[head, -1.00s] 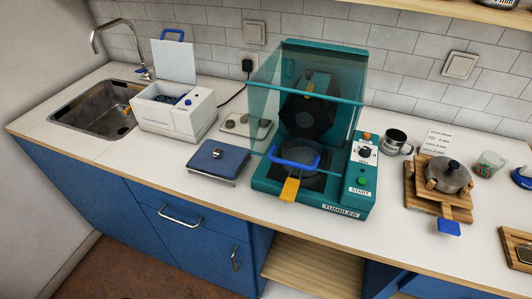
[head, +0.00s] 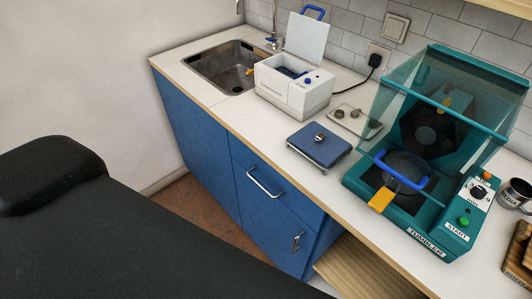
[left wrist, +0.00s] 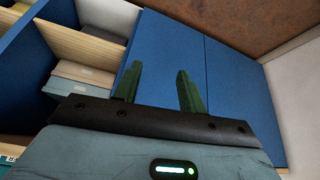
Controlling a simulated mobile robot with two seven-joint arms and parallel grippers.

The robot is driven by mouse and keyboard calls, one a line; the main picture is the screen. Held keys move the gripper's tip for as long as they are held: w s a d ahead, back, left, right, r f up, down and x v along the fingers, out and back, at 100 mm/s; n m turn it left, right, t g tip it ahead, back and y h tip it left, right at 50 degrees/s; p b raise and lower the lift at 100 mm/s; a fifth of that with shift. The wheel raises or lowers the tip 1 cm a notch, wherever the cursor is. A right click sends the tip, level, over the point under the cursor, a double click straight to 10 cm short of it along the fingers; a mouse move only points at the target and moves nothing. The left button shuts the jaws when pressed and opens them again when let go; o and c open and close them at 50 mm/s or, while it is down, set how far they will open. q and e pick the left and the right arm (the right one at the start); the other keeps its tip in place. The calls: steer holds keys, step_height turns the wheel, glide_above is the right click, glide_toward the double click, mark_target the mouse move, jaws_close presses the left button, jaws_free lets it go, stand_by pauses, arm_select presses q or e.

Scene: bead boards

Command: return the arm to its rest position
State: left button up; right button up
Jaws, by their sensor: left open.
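My left gripper shows in the left wrist view (left wrist: 160,88), its two dark green fingers apart with nothing between them. Behind the fingers in that view is the blue cabinet front (left wrist: 225,70). In the head view a dark link of my own arm fills the lower left, and its gripper is outside the frame. My right gripper is in neither view.
The white counter (head: 225,108) holds a sink (head: 228,72), a white box with its lid up (head: 285,92), a blue flat device (head: 318,146) and the teal tumbler (head: 445,235). An open shelf (head: 365,272) is below. Bare floor (head: 185,210) shows by the cabinet.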

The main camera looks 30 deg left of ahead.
arm_select(q)
steer(key=shift+w+d+f+t+h, duration=0.15)
steer(key=shift+w+d+f+t, duration=0.1)
steer(key=shift+f+t, duration=0.3)
steer(key=shift+w+d+f+t+h, duration=0.1)
steer(key=shift+w+f+t, duration=0.2)
steer(key=shift+t, duration=0.35)
steer(key=shift+w+d+f+t+h, duration=0.15)
steer(key=shift+d+f+t, duration=0.05)
steer(key=shift+f+t, duration=0.35)
stand_by(6.2)
